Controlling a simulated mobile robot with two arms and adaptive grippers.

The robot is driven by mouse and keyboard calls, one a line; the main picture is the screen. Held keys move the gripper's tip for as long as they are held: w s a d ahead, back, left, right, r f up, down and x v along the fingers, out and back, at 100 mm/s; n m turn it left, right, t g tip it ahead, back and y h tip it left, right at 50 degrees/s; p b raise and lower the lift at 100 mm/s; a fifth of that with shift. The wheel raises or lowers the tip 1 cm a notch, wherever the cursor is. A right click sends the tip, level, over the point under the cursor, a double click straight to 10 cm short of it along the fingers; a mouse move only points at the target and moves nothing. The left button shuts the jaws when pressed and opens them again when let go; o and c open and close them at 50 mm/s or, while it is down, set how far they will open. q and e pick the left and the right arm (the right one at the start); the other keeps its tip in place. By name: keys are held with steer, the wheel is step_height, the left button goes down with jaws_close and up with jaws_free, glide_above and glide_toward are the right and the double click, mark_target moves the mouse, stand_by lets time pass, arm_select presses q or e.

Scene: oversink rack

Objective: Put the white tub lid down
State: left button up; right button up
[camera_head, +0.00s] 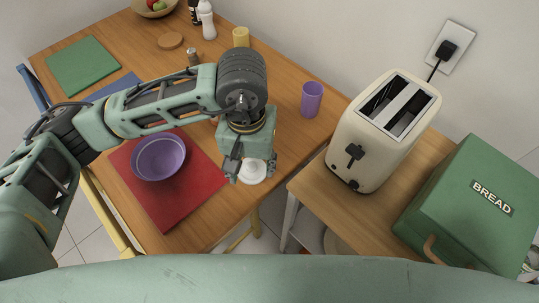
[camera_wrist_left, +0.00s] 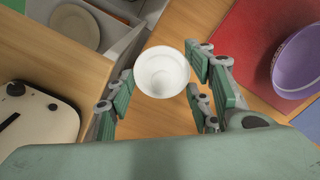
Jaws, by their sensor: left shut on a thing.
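The white tub lid (camera_head: 252,174) is round and shows below my left gripper (camera_head: 250,168), near the wooden table's front right edge. In the left wrist view, the lid (camera_wrist_left: 163,73) sits between the green fingers of my left gripper (camera_wrist_left: 160,80), with its dished, stepped face toward the camera. The gripper is shut on the lid. I cannot tell exactly how high the lid is over the table. My right gripper is not in view.
A purple bowl (camera_head: 159,157) sits on a red mat (camera_head: 168,208) left of the gripper. A purple cup (camera_head: 312,99) stands behind it, to the right. A cream toaster (camera_head: 372,140) and green bread box (camera_head: 470,205) stand on the right counter. A gap separates the table from that counter.

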arm_select(q)
steer(key=shift+m, duration=0.3)
steer(key=w+d+f, duration=0.1)
steer(key=w, duration=0.2)
steer(key=w+d+f, duration=0.1)
steer(key=w+f, duration=0.1)
steer(key=w, duration=0.2)
steer(key=w+d+f, duration=0.1)
steer(key=w+d, duration=0.1)
steer(key=w, duration=0.1)
steer(key=shift+w+d+f+p, duration=0.15)
steer(key=shift+f+p, duration=0.1)
steer(key=shift+p, duration=0.15)
steer(key=shift+w+f, duration=0.2)
steer(key=shift+w, duration=0.1)
steer(key=shift+w+f, duration=0.2)
step_height(320, 180, down, 3)
steer(key=shift+f+p, duration=0.1)
steer(key=shift+p, duration=0.4)
steer(key=shift+f, duration=0.35)
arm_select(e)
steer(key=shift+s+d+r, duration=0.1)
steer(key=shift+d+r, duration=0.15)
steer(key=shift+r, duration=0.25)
